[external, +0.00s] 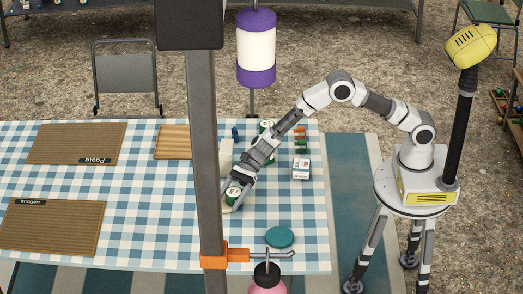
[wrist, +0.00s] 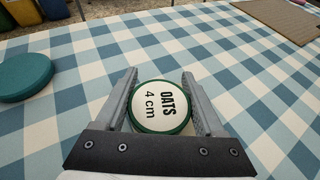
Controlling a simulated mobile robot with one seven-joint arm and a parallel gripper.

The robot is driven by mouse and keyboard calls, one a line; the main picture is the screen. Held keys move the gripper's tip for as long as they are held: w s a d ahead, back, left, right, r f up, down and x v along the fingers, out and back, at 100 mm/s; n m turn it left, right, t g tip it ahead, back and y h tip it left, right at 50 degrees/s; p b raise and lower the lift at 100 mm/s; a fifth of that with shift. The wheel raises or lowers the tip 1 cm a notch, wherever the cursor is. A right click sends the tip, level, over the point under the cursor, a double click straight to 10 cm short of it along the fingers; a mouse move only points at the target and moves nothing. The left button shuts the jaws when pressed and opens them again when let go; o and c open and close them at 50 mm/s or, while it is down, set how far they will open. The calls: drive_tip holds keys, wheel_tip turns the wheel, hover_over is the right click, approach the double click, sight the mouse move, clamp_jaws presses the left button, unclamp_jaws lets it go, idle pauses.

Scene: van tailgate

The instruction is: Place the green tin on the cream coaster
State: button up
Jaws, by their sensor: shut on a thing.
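The green tin (wrist: 162,107) has a white lid marked "OATS 4 cm" and a green rim. My gripper (wrist: 162,92) is shut on it, one finger on each side. In the external view the tin (external: 233,194) is low over the checked table, just right of the grey post. A pale, cream edge (external: 227,208) shows below the tin, partly hidden by the post and gripper. It looks like the cream coaster, but I cannot tell whether the tin touches it.
A teal disc (external: 279,236) lies near the front edge of the table. A white box (external: 301,171) and small orange and green blocks (external: 300,141) stand to the right. Brown mats (external: 52,227) lie at left. The grey post (external: 205,150) hides part of the table.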

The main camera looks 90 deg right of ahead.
drive_tip(key=shift+f, duration=0.25)
drive_tip(key=o, duration=1.4)
drive_tip(key=shift+r, duration=0.1)
